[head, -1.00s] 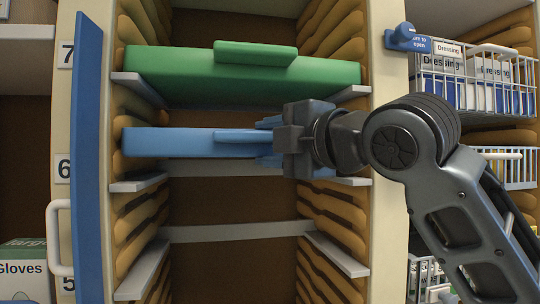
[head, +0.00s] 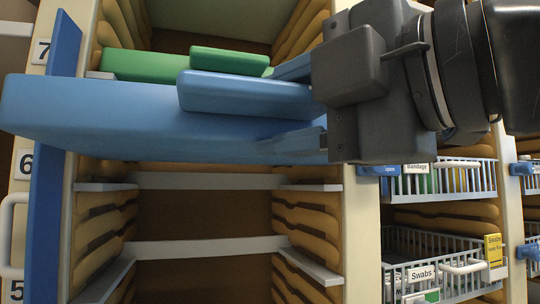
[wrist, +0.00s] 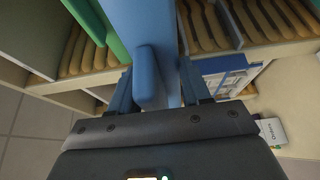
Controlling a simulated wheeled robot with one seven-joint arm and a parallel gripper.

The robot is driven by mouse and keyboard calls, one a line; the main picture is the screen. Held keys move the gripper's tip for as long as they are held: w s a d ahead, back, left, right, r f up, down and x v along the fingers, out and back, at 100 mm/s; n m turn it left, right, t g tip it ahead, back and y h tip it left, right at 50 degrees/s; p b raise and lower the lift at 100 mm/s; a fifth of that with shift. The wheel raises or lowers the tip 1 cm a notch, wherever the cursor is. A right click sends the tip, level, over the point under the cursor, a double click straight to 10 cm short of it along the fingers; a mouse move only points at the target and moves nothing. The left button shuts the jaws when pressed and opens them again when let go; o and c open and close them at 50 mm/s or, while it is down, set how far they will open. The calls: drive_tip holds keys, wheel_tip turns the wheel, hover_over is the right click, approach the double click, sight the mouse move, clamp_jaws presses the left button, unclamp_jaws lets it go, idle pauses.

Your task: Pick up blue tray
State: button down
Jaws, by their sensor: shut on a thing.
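The blue tray (head: 120,118) is large in the head view, out in front of the shelf unit and close to the camera. Its raised front handle (head: 245,93) faces me. My gripper (head: 300,105) comes from the right and is shut on the tray near the handle's right end. In the wrist view the tray (wrist: 146,35) stands between the two fingers of my gripper (wrist: 158,88). The tray looks roughly level in the head view. Its right end is hidden behind my gripper.
A green tray (head: 150,66) sits in the bay behind the blue tray. A blue door (head: 50,215) stands open at the left. Wire baskets with supplies (head: 440,262) are at the right. The bay below has empty shelf runners (head: 210,248).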

drive_tip(key=shift+s+d+f+b, duration=0.15)
drive_tip(key=shift+s+b, duration=0.25)
drive_tip(key=shift+b, duration=0.2)
drive_tip(key=shift+s+d+f+b, duration=0.15)
drive_tip(key=shift+s+b, duration=0.25)
drive_tip(key=shift+b, duration=0.2)
drive_tip(key=s+d+b, duration=0.3)
drive_tip(key=s+b, duration=0.3)
drive_tip(key=s, duration=0.6)
drive_tip(key=s+d+b, duration=0.3)
drive_tip(key=s+b, duration=0.4)
drive_tip(key=s, duration=0.4)
drive_tip(key=shift+s+d+r, duration=0.3)
drive_tip(key=shift+s, duration=0.1)
